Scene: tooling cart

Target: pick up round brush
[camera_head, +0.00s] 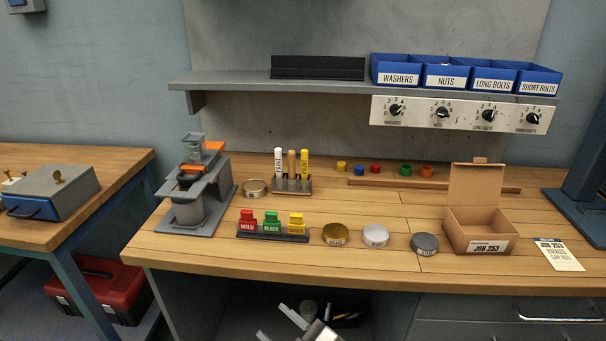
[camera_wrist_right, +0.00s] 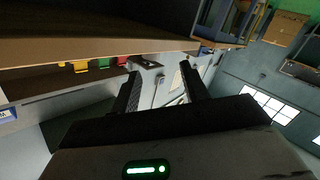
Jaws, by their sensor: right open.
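A small rack (camera_head: 292,185) stands on the wooden bench, left of centre, in the head view. It holds three upright tools: a white one (camera_head: 279,163), a wooden-handled one (camera_head: 291,164) in the middle and a yellow one (camera_head: 304,165). The wooden-handled one may be the round brush; its bristles cannot be made out. My right gripper (camera_head: 273,321) is low at the bottom edge of the head view, in front of the bench and below its top. In the right wrist view its two fingers (camera_wrist_right: 160,72) are spread and empty. My left gripper is not in view.
A grey press-like stand (camera_head: 201,190) is left of the rack. Red, green and yellow blocks (camera_head: 272,223) sit in front of it, with round tins (camera_head: 335,235) to their right. An open cardboard box (camera_head: 480,232) stands further right. The bench's front edge lies above my right gripper.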

